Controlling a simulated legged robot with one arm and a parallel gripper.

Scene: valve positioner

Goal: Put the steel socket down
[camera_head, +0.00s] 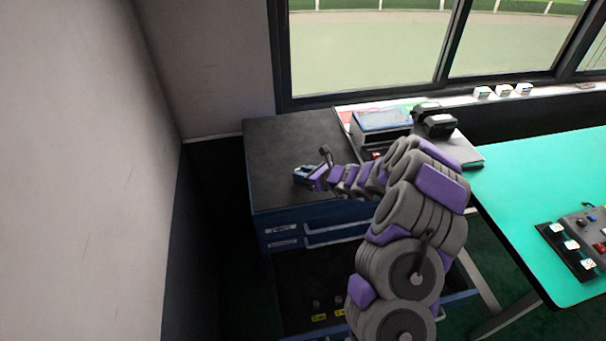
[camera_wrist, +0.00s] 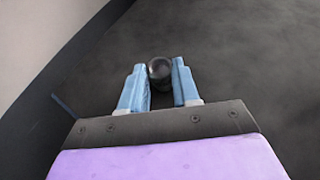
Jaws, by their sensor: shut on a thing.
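The steel socket (camera_wrist: 159,70) shows in the wrist view as a dark, shiny round piece between the tips of the two blue fingers. My gripper (camera_wrist: 158,84) is shut on it. In the head view my gripper (camera_head: 301,174) is over the dark top of the blue cabinet (camera_head: 275,150), left of its middle. The socket is too small and too hidden to make out in the head view. I cannot tell whether it touches the cabinet top below it.
An open lower drawer (camera_head: 290,306) holds several small items. A boxed device (camera_head: 382,122) and a black device (camera_head: 435,121) stand at the cabinet's back right. A green table (camera_head: 540,190) with a control box (camera_head: 585,228) is at right. A wall (camera_head: 150,120) is at left. The cabinet's back left is clear.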

